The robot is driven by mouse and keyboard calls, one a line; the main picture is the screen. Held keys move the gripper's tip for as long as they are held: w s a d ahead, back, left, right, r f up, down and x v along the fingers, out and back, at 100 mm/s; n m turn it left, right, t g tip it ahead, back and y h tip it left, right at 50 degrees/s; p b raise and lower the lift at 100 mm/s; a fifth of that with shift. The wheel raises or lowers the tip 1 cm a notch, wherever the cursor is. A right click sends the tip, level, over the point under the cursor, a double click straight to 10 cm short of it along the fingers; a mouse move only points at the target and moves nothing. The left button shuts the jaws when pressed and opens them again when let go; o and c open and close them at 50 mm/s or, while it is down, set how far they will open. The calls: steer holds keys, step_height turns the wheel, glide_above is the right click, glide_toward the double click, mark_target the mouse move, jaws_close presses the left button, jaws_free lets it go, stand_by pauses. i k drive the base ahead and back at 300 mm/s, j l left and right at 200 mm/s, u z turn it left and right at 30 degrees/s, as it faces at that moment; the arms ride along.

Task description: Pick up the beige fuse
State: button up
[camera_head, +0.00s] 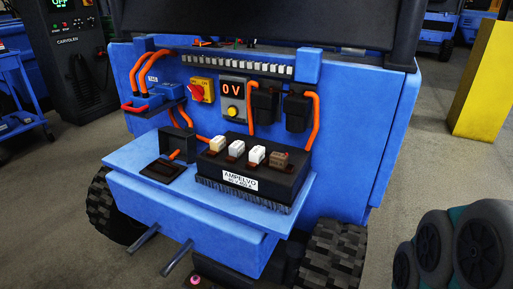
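The beige fuse (217,143) is a small upright block at the left end of a row on a black fuse box (250,187) labelled AMPELVO. To its right stand two white fuses (236,149) (257,154) and a brown fuse (279,159) at the right end. The fuse box sits on the shelf (135,157) of a blue wheeled unit. My gripper is not in view, and nothing is seen touching the beige fuse.
A black open lid-like part (177,143) stands left of the fuse box. Two grey bars (177,258) stick out below the shelf. A yellow post (482,80) stands right.

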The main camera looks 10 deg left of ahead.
mark_target(218, 143)
steer(key=k+u, duration=0.15)
steer(key=u, duration=0.9)
